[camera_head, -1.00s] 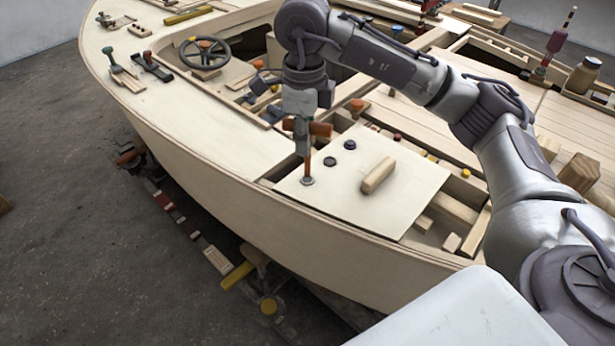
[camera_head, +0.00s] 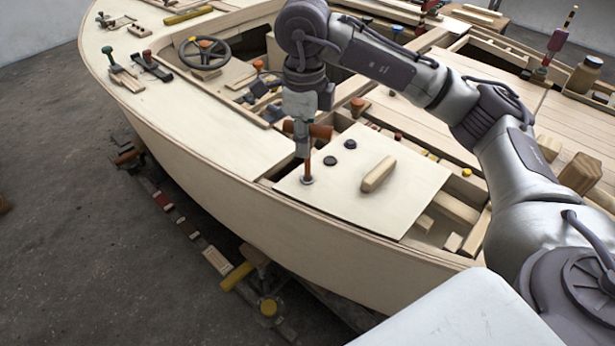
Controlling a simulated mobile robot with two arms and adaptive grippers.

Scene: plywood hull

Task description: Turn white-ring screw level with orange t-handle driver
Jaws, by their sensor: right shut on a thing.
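The orange T-handle driver (camera_head: 321,131) stands upright, its crossbar held in my right gripper (camera_head: 302,140), which is shut on it. The driver's shaft points straight down. Its tip meets the white-ring screw (camera_head: 307,181) at the left edge area of the pale plywood panel (camera_head: 341,205). The screw head is mostly hidden under the tip; only its light ring shows, so I cannot tell how far it stands up. My left gripper is not in view.
Two dark round screws (camera_head: 350,144) and a wooden grip block (camera_head: 378,174) sit on the panel right of the driver. A steering wheel (camera_head: 205,51) and small levers stand on the deck farther left. Open compartments with loose wood blocks (camera_head: 453,242) lie right of the panel.

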